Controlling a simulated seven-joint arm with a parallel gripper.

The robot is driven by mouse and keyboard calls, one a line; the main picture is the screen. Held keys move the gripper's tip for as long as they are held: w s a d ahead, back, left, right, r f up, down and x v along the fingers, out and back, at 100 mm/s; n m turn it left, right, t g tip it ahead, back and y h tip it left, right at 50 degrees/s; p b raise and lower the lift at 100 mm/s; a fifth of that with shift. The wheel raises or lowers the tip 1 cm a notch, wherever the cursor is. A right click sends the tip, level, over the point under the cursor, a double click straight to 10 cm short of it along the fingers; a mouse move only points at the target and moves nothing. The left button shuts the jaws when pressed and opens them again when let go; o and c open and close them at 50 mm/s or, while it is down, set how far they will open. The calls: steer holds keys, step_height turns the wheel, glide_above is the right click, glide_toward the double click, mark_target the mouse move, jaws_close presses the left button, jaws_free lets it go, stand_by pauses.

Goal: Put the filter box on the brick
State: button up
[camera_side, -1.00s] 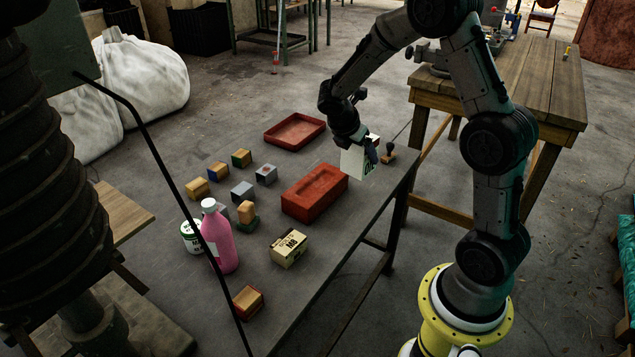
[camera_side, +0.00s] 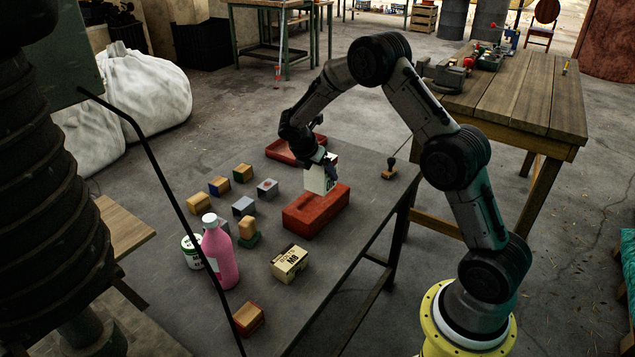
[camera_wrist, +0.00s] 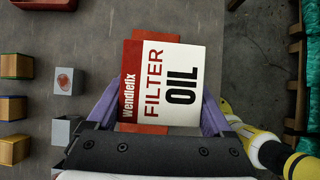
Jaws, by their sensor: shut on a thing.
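The filter box (camera_side: 319,176) is white with a red band and "FILTER OIL" printing, which is readable in the wrist view (camera_wrist: 168,80). My gripper (camera_side: 326,168) is shut on it, with a purple finger on each side of the box in the wrist view (camera_wrist: 158,112). The red brick (camera_side: 318,213) lies flat on the grey table. In the side view the box is at the brick's far end, over or just above its top. I cannot tell whether they touch. In the wrist view the box hides most of the brick (camera_wrist: 150,33).
A shallow red tray (camera_side: 283,153) lies behind the brick. Several small blocks (camera_side: 243,206), a pink bottle (camera_side: 220,255), a white tin (camera_side: 192,250) and a cream carton (camera_side: 290,264) stand to the left and front. A stamp (camera_side: 390,173) stands to the right. The right front tabletop is clear.

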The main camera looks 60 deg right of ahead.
mark_target(318, 182)
steer(key=shift+w+d+f, duration=0.25)
steer(key=shift+w+f, duration=0.2)
steer(key=shift+f, duration=0.1)
steer(key=shift+w+d+f, duration=0.2)
steer(key=shift+w+f, duration=0.2)
steer(key=shift+f, duration=1.55)
steer(key=shift+f, duration=0.1)
steer(key=o, duration=1.5)
steer(key=shift+s+f, duration=0.1)
steer(key=shift+c, duration=0.2)
